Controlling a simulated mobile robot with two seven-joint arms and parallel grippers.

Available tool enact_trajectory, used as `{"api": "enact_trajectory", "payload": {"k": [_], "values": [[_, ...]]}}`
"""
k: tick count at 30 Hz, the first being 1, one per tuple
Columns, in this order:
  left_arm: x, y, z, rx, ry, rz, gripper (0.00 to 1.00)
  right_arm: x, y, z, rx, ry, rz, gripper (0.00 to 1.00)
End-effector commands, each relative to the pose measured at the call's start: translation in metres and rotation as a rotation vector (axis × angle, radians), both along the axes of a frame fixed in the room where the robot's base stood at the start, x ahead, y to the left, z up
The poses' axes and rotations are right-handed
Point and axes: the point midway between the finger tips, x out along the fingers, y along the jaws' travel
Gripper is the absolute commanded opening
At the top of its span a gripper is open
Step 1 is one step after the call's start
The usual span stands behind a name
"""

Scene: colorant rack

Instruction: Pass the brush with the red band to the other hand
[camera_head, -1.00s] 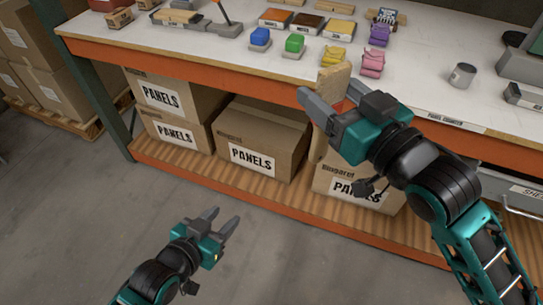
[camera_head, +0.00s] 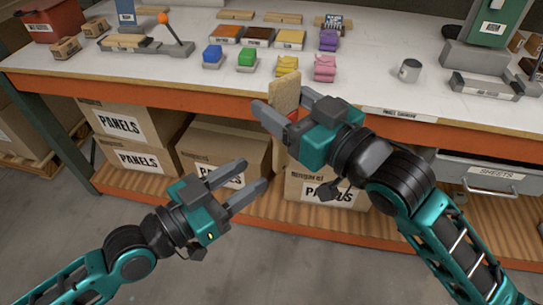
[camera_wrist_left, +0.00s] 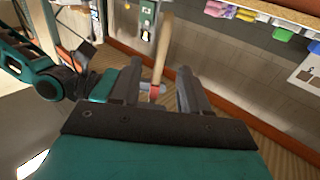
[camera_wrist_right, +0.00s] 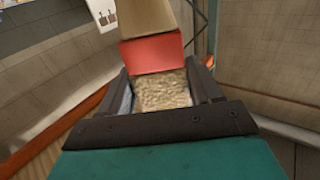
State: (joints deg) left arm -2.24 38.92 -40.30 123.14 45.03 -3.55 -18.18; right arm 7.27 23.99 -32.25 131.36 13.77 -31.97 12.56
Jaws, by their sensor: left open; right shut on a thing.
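The brush (camera_head: 285,92) is in my right gripper (camera_head: 281,106), above the shelf front in the head view. The right wrist view shows its pale bristles (camera_wrist_right: 165,90) between the fingers, with the red band (camera_wrist_right: 152,54) and the wooden handle (camera_wrist_right: 146,17) beyond them. My left gripper (camera_head: 252,175) is open and empty, below and to the left of the right gripper, apart from the brush. In the left wrist view, the handle (camera_wrist_left: 161,45) and red band (camera_wrist_left: 154,88) appear in line with the gap between the left fingers.
The white bench top (camera_head: 160,70) behind the grippers holds blue (camera_head: 212,55) and green (camera_head: 246,57) blocks, yellow and pink bundles, and a grey can (camera_head: 409,70). Boxes marked PANELS (camera_head: 215,155) stand on the lower shelf. The floor in front is clear.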

Motion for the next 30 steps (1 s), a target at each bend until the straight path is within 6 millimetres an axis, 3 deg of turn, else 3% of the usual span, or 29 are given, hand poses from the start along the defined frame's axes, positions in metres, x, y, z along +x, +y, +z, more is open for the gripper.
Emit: {"api": "enact_trajectory", "payload": {"k": [9,15,28,30], "values": [[0.036,-0.044,0.001,-0.004,0.0,0.001,0.45,0.0,0.0,0.0,0.001,-0.001,0.0,0.33],[0.052,-0.063,0.0,-0.001,0.0,0.002,0.45,0.0,0.0,0.0,0.001,-0.001,0.0,0.33],[0.057,-0.07,0.0,0.001,0.001,0.001,0.45,0.0,0.0,0.0,0.001,-0.001,0.0,0.33],[0.057,-0.07,0.0,0.001,0.001,0.001,0.39,0.0,0.0,0.0,0.001,-0.001,0.0,0.33]]}}
